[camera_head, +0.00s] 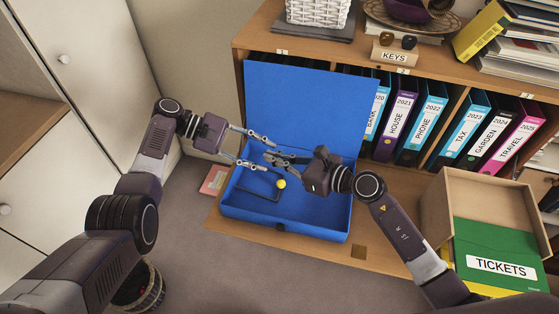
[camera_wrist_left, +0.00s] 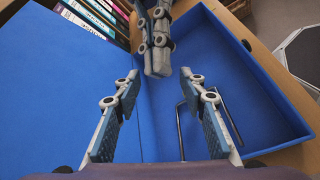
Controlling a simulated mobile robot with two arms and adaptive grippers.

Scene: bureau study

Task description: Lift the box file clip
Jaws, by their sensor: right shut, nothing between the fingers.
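The blue box file (camera_head: 330,215) stands open, its lid (camera_head: 300,95) raised at the back. Inside it, the box file clip (camera_head: 258,192) is a dark bent wire lever with a yellow knob (camera_head: 281,184), lying low near the box floor.
Labelled binders (camera_head: 400,125) fill the shelf behind the lid. An open cardboard box (camera_head: 480,195) and a green TICKETS file (camera_head: 500,265) stand at the right. A cabinet (camera_head: 85,60) is on the left. The box's right half is clear.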

